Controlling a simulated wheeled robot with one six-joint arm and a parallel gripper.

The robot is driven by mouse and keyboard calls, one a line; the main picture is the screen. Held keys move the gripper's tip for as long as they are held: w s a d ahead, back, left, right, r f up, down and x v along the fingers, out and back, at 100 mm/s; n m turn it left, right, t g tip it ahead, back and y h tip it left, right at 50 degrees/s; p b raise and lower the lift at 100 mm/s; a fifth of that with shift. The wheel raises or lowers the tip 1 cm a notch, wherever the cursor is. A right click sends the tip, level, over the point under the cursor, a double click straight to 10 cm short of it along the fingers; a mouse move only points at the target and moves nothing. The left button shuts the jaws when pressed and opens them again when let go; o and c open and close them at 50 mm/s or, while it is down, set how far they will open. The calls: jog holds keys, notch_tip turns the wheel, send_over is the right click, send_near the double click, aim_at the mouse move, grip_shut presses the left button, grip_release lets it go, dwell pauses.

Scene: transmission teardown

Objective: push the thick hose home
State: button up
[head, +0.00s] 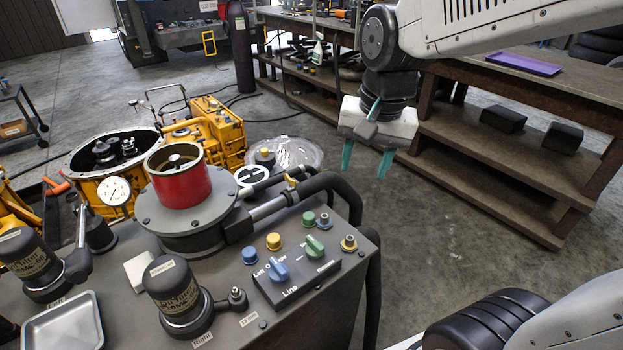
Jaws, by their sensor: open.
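A thick black hose (338,185) curves over the back right corner of the grey test bench and drops down behind it. Its near end meets a grey metal fitting (268,207) beside the round housing with the red cylinder (180,178). I cannot tell how far the hose sits on the fitting. A thinner dark hose or pipe (266,185) runs just behind it, with a small yellow lever (291,181) close by. My gripper (366,165) has two teal fingers pointing down, apart and empty. In the picture it appears above and right of the hose, not touching it.
The bench top (237,262) carries a switch box (294,273), coloured knobs, two dark filters (174,292) and a metal tray (63,325). A yellow transmission housing (112,190) stands behind it. A wooden shelf bench (480,165) is at right. Floor between is clear.

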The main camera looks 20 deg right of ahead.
aim_at(317, 179)
jog(key=w+f+m, duration=0.2)
jog(key=w+f, duration=0.1)
jog(key=w, duration=0.2)
jog(key=w+a+f+m, duration=0.1)
jog(key=w+f+m, duration=0.1)
jog(key=w, duration=0.3)
jog(key=w+f+m, duration=0.3)
jog(key=w, duration=0.2)
jog(key=shift+w+a+f+m, duration=0.25)
jog(key=shift+f+m, duration=0.1)
jog(key=shift+m, duration=0.05)
jog(key=shift+w+f, duration=0.2)
jog(key=shift+f, duration=0.1)
jog(key=f, duration=0.2)
jog(key=w+f, duration=0.1)
jog(key=f, duration=0.4)
jog(key=shift+w+a+f, duration=0.15)
jog(key=shift+w+a, duration=0.05)
jog(key=shift+a, duration=0.05)
